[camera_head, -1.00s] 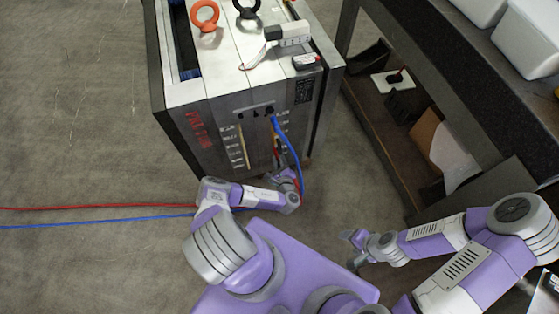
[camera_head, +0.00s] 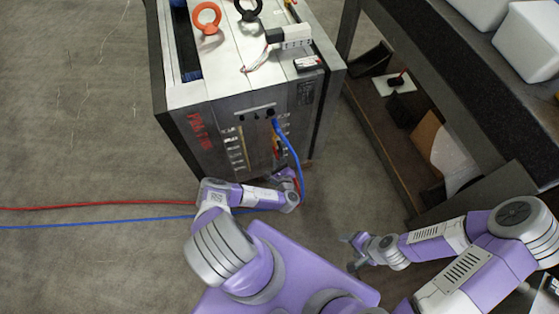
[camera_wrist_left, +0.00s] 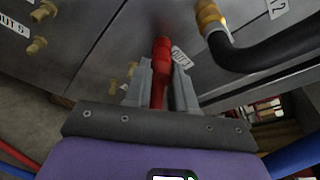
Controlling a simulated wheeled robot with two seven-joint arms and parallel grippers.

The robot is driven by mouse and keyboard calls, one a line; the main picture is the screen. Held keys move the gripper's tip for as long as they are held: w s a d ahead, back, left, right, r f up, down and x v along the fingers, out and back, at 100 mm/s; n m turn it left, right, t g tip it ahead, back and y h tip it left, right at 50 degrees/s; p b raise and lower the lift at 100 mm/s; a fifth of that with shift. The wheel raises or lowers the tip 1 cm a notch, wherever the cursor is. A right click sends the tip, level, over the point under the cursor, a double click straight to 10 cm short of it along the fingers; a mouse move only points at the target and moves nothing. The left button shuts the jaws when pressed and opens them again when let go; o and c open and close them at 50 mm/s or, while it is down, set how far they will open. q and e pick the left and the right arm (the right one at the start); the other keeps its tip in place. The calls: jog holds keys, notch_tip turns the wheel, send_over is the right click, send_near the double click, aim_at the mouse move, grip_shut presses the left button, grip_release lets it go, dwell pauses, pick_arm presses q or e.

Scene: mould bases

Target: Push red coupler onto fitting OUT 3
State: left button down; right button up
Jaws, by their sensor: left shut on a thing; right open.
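The red coupler (camera_wrist_left: 160,58) is between the two fingers of my left gripper (camera_wrist_left: 160,85), which is shut on it. It points at the steel face of the mould base, right beside a white label (camera_wrist_left: 181,57) that is partly covered and seems to read OUT 3. The coupler hides the fitting behind it, so I cannot tell whether it is seated. In the head view my left gripper (camera_head: 290,180) is low at the front of the mould base (camera_head: 230,135). My right gripper (camera_head: 353,251) is open and empty, over the floor.
A black hose (camera_wrist_left: 255,52) on a brass fitting (camera_wrist_left: 208,14) lies close right of the coupler. Other brass fittings (camera_wrist_left: 37,46) are to its left. A blue hose (camera_head: 292,150) hangs down the mould front. A shelf bench (camera_head: 395,140) stands on the right.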

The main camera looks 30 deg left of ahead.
pick_arm(q)
jog(key=shift+w+a, duration=0.15)
jog(key=c, duration=0.9)
grip_release()
jog(key=shift+o, duration=0.6)
jog(key=o, duration=0.3)
jog(key=shift+p+v, duration=0.9)
jog(key=shift+v, duration=2.7)
